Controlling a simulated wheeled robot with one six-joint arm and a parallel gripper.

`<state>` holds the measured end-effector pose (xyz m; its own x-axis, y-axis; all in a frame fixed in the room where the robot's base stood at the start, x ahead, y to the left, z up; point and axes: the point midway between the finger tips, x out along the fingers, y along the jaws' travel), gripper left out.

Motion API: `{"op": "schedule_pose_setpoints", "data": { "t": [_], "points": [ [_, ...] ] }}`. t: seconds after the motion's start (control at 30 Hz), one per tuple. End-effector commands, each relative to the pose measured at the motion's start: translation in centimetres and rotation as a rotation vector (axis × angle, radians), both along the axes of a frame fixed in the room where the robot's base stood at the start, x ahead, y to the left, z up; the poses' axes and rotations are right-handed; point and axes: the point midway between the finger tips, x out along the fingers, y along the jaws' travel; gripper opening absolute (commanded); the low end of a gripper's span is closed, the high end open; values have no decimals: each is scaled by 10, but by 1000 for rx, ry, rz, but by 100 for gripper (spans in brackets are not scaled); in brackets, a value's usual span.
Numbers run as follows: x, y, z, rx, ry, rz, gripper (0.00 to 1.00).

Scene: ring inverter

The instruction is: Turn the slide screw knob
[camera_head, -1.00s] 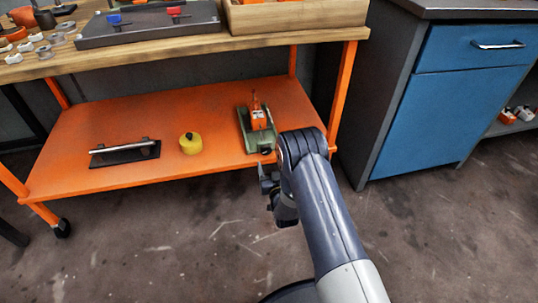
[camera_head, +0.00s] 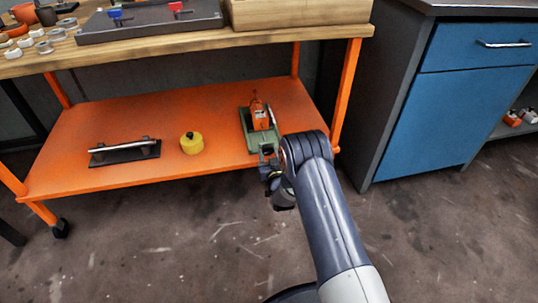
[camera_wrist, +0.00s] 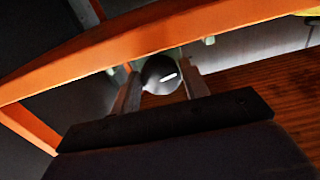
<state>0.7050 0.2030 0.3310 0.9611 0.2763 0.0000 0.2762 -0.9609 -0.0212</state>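The slide (camera_head: 246,132) stands on the orange lower shelf. It has a green base and carries an orange block (camera_head: 260,117). The slide screw knob (camera_wrist: 161,75) is dark and round with a white mark in the wrist view. In the head view its front end is largely hidden by my wrist. My gripper (camera_head: 268,163) is at the front end of the slide, at the shelf's front edge. In the wrist view my gripper (camera_wrist: 162,88) is open, one finger on each side of the knob. I cannot tell whether the fingers touch it.
On the orange shelf (camera_head: 90,125), a yellow round object (camera_head: 191,143) and a dark plate with a metal bar (camera_head: 125,151) lie to the left. The wooden worktop (camera_head: 150,48) is above. A blue cabinet (camera_head: 440,115) stands at the right. The shelf's front edge runs close to my gripper.

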Motion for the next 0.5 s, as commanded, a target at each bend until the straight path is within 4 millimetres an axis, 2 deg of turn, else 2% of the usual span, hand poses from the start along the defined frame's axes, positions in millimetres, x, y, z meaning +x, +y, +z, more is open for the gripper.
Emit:
{"op": "schedule_pose_setpoints", "data": {
  "t": [0.03,0.3,0.5],
  "points": [
    [0,0,0,0,0,0,39],
    [0,0,0,0,0,0,17],
    [0,0,0,-52,-15,0,17]
  ]
}}
